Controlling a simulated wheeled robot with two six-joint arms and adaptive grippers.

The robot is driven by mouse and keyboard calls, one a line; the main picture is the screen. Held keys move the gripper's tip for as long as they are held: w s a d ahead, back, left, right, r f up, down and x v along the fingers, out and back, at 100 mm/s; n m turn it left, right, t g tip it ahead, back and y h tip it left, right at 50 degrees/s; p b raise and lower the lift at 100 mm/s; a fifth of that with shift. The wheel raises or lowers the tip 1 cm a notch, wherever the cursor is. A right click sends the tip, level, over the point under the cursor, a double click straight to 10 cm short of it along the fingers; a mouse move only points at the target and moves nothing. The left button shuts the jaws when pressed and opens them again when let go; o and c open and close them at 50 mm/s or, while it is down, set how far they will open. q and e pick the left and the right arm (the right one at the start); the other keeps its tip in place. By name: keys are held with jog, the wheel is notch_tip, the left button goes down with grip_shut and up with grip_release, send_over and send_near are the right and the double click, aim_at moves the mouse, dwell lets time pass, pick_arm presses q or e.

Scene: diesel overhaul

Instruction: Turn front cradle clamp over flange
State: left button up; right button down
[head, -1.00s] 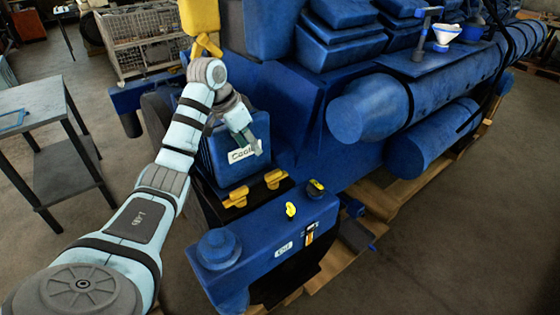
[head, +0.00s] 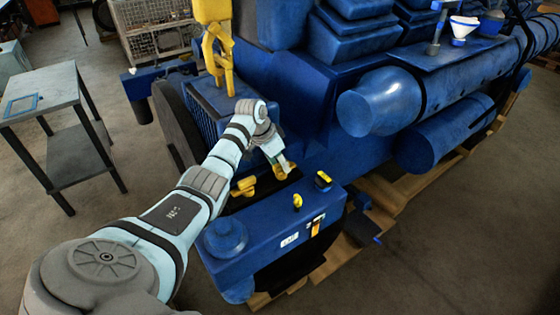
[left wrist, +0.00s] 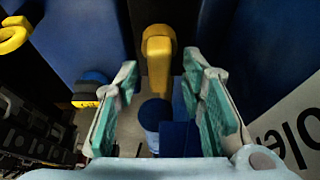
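Two yellow clamps sit by the cooler's lower edge in the head view: a left clamp (head: 243,187) and a right clamp (head: 281,173). I cannot tell which is the front one. My left gripper (head: 283,167) is at the right clamp and partly covers it. In the left wrist view a yellow clamp arm (left wrist: 158,60) stands between the two spread green-padded fingers of the left gripper (left wrist: 160,80). Gaps show on both sides, so the fingers do not grip it. The flange cannot be made out clearly. My right gripper is not in view.
A blue box (head: 270,238) with a yellow knob (head: 297,201) and a black-and-yellow cap (head: 323,180) lies in front. A grey table (head: 42,92) stands at the left. Open floor lies at the right.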

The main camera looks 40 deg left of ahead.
pick_arm(q)
jog(key=shift+s+r, duration=0.1)
jog(key=shift+s, duration=0.05)
jog(key=shift+c, duration=1.2)
grip_shut()
